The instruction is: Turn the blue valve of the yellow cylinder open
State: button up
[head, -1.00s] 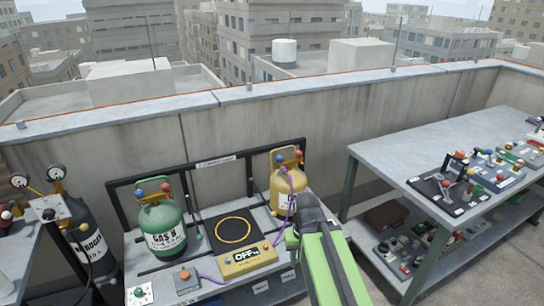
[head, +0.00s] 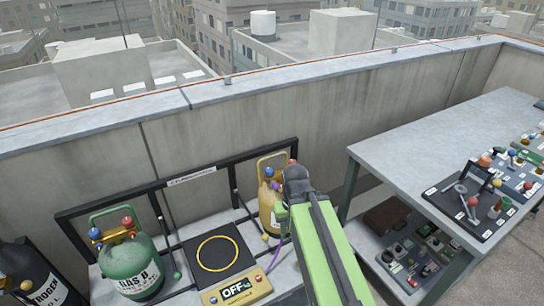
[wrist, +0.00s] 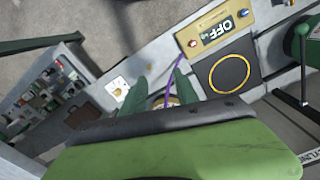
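The yellow cylinder (head: 267,212) stands on the grey bench, partly hidden behind my arm. Its blue valve (head: 269,172) shows at the top left of the cylinder. A red valve (head: 293,162) is at the top right, and a purple hose (head: 277,252) runs down from the cylinder. My gripper (head: 294,180) is in front of the cylinder's right side, to the right of the blue valve. In the wrist view its dark green fingers (wrist: 158,84) stand apart, with the purple hose showing between them. The blue valve cannot be made out there. I cannot tell whether anything touches.
A scale (head: 217,254) with an "OFF" display (head: 236,290) is left of the yellow cylinder. A green cylinder (head: 130,263) and a dark nitrogen cylinder (head: 32,275) stand further left. A black rail (head: 190,180) runs behind. A parts table (head: 400,147) is at the right.

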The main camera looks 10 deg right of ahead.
jog(key=shift+w+a+r, duration=0.15)
jog(key=shift+w+a, duration=0.15)
jog(key=shift+a, duration=0.05)
jog(key=shift+o, duration=0.8)
jog(key=shift+w+a+r, duration=0.1)
jog(key=shift+w, duration=0.05)
jog(key=shift+o, duration=1)
jog(key=w+a+r+m+p, duration=0.1)
jog(key=w+r+m+p, duration=0.2)
jog(key=w+r+p, duration=0.6)
jog(key=shift+w+a+r+p, duration=0.15)
jog(key=shift+w+r+p, duration=0.2)
jog(key=shift+w, duration=0.35)
notch_tip(320, 180, up, 11)
jog(key=m+p, duration=0.8)
jog(key=p, duration=0.3)
send_over(270, 169)
notch_tip(270, 169, down, 17)
jog(key=b, duration=1.6)
jog(key=shift+s+a+b, duration=0.1)
jog(key=shift+b, duration=0.25)
jog(key=shift+r, duration=0.1)
